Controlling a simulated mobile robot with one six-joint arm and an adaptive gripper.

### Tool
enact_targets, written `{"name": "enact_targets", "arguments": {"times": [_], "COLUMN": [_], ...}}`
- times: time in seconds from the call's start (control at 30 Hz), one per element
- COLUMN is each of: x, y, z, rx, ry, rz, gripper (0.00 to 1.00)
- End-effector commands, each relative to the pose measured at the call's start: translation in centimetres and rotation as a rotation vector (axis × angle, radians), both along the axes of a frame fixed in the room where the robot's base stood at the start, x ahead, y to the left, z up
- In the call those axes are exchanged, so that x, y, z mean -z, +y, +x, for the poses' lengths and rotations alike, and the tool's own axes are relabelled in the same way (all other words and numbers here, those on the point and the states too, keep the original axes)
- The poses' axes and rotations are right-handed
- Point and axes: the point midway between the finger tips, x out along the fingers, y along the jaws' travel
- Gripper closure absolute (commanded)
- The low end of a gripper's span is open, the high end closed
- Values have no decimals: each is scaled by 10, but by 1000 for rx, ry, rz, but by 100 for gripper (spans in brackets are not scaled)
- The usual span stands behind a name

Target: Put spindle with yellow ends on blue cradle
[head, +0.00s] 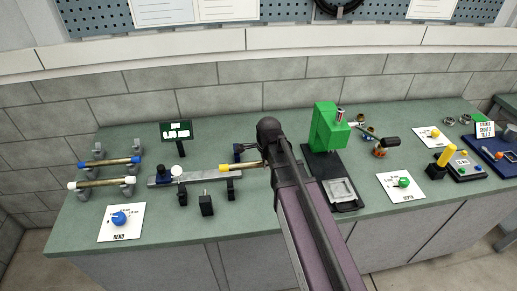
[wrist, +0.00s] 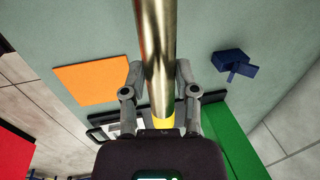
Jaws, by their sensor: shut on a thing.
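The spindle with yellow ends shows in the head view with one yellow end (head: 224,167) to the left of my arm; the rest passes behind my arm. In the wrist view its brass shaft (wrist: 155,45) runs up out of the picture, with a yellow end (wrist: 161,108) close to my palm. My gripper (wrist: 157,78) is shut on the spindle, a finger on each side. A dark blue piece that looks like part of the blue cradle (wrist: 234,64) lies right of the spindle, apart from it. It also shows in the head view (head: 239,152), partly hidden by my arm.
Spindles with blue ends (head: 110,162) and white ends (head: 102,183) rest on grey cradles at the left. A grey bar (head: 208,178) with dark supports lies below the yellow end. A green press (head: 325,128) stands right of my arm. Cards with knobs lie along the front.

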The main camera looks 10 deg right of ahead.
Motion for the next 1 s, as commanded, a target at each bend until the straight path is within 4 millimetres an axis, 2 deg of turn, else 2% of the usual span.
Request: {"name": "enact_targets", "arguments": {"times": [0.17, 0.37, 1.0], "x": [0, 2, 11], "y": [-1, -4, -24], "z": [4, 21, 117], "rx": [1, 1, 2], "ry": [-1, -1, -1], "rz": [1, 1, 0], "gripper": [100, 100, 100]}}
